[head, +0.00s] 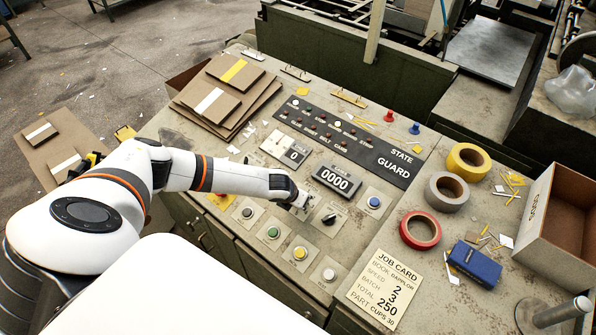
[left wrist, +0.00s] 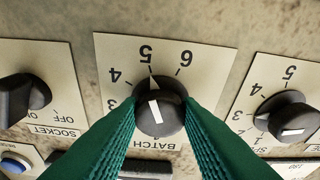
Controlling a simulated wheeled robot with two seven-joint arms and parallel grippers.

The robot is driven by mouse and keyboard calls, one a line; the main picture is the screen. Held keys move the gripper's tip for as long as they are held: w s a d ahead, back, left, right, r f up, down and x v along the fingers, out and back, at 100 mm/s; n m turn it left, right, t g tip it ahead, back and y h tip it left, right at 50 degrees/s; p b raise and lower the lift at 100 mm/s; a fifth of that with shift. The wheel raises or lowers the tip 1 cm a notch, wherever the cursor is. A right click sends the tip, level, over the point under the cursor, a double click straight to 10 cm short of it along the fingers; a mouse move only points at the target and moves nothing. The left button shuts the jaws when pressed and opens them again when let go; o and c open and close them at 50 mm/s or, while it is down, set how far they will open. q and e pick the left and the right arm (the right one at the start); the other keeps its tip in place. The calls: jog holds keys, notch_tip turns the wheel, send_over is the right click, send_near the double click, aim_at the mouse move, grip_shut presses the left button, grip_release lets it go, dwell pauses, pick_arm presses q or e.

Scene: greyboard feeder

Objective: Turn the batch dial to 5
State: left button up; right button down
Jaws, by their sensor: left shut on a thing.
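The batch dial (left wrist: 158,108) is a round black knob on a cream plate, upside down in the left wrist view. Its white mark points up and slightly left, toward the 5 (left wrist: 146,52). The 4 lies to the left of that and the 6 to the right. My left gripper (left wrist: 157,112) has its green fingers on both sides of the knob and is shut on it. In the head view my left gripper (head: 299,203) reaches down to the panel and hides the dial. My right gripper is not in view.
The speed dial (left wrist: 286,115) and the black socket switch (left wrist: 28,97) flank the batch dial closely. The job card (head: 381,289) reads speed 2, batch 3. A counter (head: 336,181) shows 0000. Tape rolls (head: 447,192) and a blue box (head: 474,262) lie to the right.

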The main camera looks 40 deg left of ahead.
pick_arm(q)
jog(key=shift+s, duration=0.1)
dwell(0.4)
jog(key=o, duration=1)
jog(key=shift+c, duration=0.2)
jog(key=shift+r, duration=0.1)
jog(key=v, duration=1.1)
jog(key=shift+s+r+b, duration=0.2)
jog(key=shift+r+b, duration=0.15)
jog(key=shift+b, duration=0.05)
